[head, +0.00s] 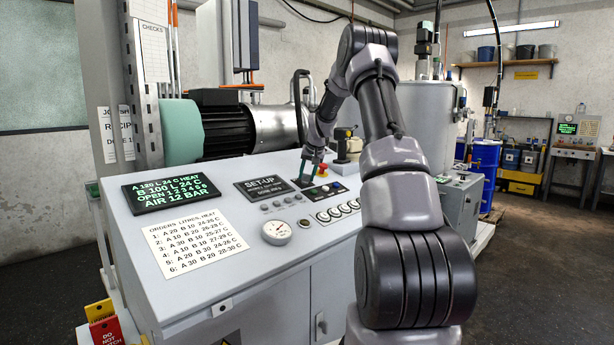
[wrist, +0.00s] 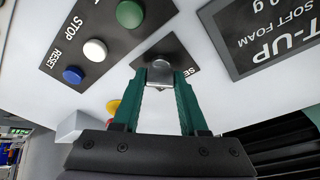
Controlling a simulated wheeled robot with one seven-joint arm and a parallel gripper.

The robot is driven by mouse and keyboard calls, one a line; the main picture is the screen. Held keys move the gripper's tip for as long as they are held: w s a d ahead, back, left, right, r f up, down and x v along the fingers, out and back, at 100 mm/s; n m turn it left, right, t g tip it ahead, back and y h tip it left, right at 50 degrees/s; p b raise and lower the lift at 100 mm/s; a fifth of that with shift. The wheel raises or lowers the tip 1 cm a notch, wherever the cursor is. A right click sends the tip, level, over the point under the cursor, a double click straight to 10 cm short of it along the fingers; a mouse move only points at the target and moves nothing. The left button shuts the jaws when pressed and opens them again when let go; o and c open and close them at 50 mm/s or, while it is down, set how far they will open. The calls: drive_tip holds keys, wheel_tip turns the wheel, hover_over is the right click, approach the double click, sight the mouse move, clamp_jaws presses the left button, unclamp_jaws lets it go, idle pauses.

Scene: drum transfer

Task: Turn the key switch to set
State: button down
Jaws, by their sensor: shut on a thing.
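My gripper (head: 307,172) reaches down onto the sloped top of the grey control console (head: 200,292) in the head view. In the wrist view its two green fingers (wrist: 160,80) are shut on the silver key switch (wrist: 160,71), one finger on each side. The key switch sits on a dark plate (wrist: 186,68) whose lettering is mostly hidden by the fingers; only "SE" shows. Its turned position cannot be read. In the head view the fingers hide the switch. The dark display (head: 268,188) beside it reads "SET-UP".
Green (wrist: 130,13), white (wrist: 95,50) and blue (wrist: 73,76) buttons lie close to my fingers. A red emergency stop (head: 322,170) and a joystick (head: 343,140) stand near the gripper. A gauge (head: 277,231) and a row of knobs (head: 338,212) are nearer.

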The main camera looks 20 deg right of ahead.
drive_tip(key=shift+c, duration=2.2)
unclamp_jaws()
drive_tip(key=v, duration=1)
drive_tip(key=shift+s+r, duration=0.2)
drive_tip(key=shift+r, duration=0.15)
